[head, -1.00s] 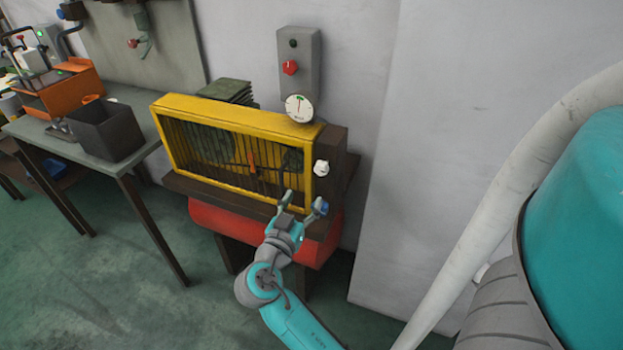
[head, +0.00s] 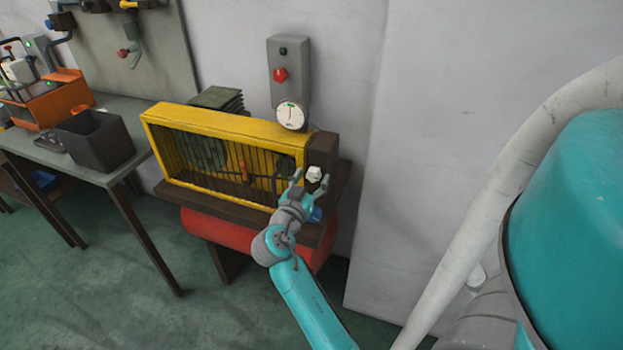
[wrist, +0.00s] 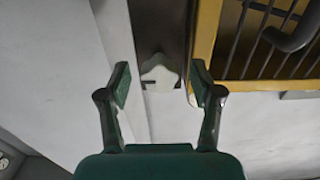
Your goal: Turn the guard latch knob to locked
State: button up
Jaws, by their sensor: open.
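The guard latch knob (head: 314,174) is a small white lobed knob on the dark brown block at the right end of the yellow barred guard (head: 222,124). In the wrist view the knob (wrist: 159,73) shows a dark slot mark and lies ahead, roughly midway between my fingers. My gripper (head: 309,184) is open, with its fingertips close to the knob in the head view. In the wrist view the open gripper (wrist: 160,88) has a finger on each side of the knob, with gaps showing. I cannot tell how deep the fingertips reach around it.
A red cylinder (head: 215,232) lies below the guard's dark shelf. A table with a black bin (head: 97,140) stands left. The wall right of the block is bare.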

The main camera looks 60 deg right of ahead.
jog(key=shift+d, duration=0.2)
jog(key=c, duration=1.1)
jog(key=shift+c, duration=0.2)
